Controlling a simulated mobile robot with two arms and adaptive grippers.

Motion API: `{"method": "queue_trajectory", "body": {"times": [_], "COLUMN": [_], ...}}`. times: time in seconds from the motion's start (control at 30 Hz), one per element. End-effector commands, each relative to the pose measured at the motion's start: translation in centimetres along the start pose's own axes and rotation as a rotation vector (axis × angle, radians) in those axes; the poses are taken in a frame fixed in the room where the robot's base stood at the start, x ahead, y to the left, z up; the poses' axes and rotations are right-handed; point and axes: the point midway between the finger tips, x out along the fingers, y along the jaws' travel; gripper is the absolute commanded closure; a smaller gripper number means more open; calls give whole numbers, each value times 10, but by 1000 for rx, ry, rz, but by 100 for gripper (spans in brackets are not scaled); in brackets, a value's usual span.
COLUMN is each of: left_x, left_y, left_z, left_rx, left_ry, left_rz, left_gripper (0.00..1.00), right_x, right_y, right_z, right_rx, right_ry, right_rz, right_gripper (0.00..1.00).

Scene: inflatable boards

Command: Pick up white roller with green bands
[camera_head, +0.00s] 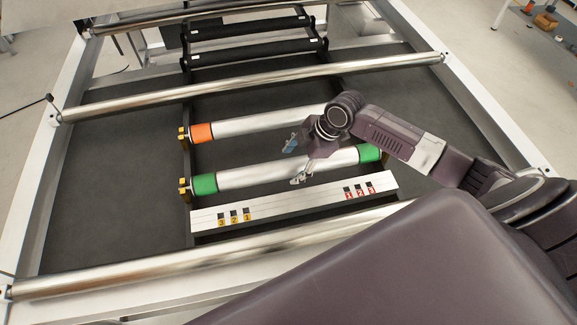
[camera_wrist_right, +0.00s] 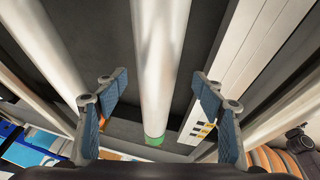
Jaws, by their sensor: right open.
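The white roller with green bands (camera_head: 250,178) lies across the frame in the head view, with a green band at each end. My right gripper (camera_head: 296,163) is above the roller's middle-right part, pointing down. In the right wrist view the same roller (camera_wrist_right: 160,55) runs between the two open blue-padded fingers of my right gripper (camera_wrist_right: 160,86), with one green band showing near the bottom. No contact between fingers and roller is visible. My right arm hides a little of the roller in the head view. My left gripper is not in view.
A roller with an orange band (camera_head: 250,125) lies parallel behind; my arm hides its right end. A white numbered strip (camera_head: 290,205) runs in front. Long metal bars (camera_head: 250,85) cross the white outer frame. Black rollers (camera_head: 250,52) lie farther back.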

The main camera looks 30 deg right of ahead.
Motion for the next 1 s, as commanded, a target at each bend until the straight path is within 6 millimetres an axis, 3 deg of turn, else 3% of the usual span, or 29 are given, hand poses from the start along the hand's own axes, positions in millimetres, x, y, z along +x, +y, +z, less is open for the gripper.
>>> {"method": "queue_trajectory", "body": {"times": [0.17,0.3,0.43,0.6,1.0], "left_x": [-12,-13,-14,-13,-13], "left_y": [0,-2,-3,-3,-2], "left_z": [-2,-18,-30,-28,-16], "left_rx": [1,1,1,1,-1], "left_ry": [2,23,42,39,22], "left_rz": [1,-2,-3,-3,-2], "left_gripper": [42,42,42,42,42], "right_x": [22,38,42,42,42], "right_y": [2,2,2,2,2], "right_z": [-2,-1,0,0,0], "right_rx": [3,2,0,0,1], "right_ry": [2,1,-1,-1,-1], "right_rz": [-2,-1,0,0,0], "right_gripper": [37,37,37,37,81]}}
